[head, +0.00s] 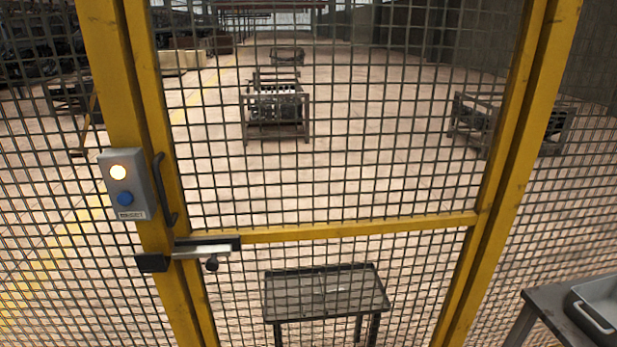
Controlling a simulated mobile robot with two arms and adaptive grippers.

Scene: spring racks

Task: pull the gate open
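The gate (355,228) is a yellow-framed panel of dark wire mesh in the middle of the head view, and it looks closed in its frame. A dark pull handle (164,190) is fixed upright on the gate's left side. Below it a metal latch (204,248) spans from the gate to the left yellow post (128,90), with a dark knob (212,265) under it. A grey control box (127,184) with a lit yellowish lamp and a blue button is on the post. Neither of my grippers shows.
Mesh fence continues on both sides. A dark table (325,295) stands low behind the gate's mesh. At the lower right is a grey table (545,297) with a grey tray (601,305). Metal racks (276,108) stand farther back on open floor.

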